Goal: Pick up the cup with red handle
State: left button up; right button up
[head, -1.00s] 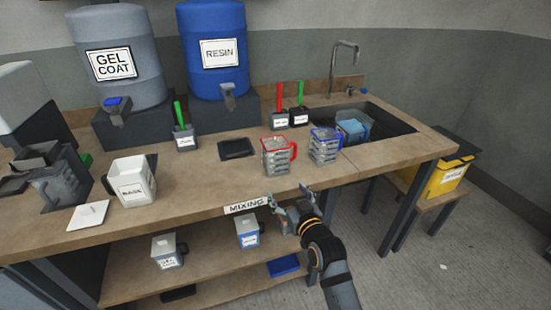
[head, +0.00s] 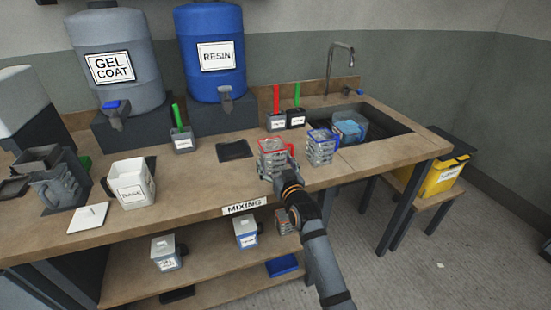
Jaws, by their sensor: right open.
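The clear cup with red rim and red handle (head: 270,146) stands upright on the workbench, left of the cup with blue handle (head: 320,147). My right gripper (head: 274,168) is at the front of the red-handled cup, with its fingers overlapping the cup's lower part and right side in the head view. The gripper is open. Its fingers and the cup's handle are partly hidden against each other, and I cannot tell whether they touch. My left gripper is not in view.
The bench (head: 205,190) is clear in front of the black tray (head: 234,149). A white cup (head: 133,186) stands at the left. The sink (head: 385,122) holds a blue container (head: 348,128). Gel coat (head: 115,65) and resin (head: 212,50) drums stand behind.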

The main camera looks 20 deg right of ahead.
jog(key=shift+w, duration=0.7)
jog(key=shift+s, duration=0.1)
jog(key=c, duration=0.9)
jog(key=shift+c, duration=0.2)
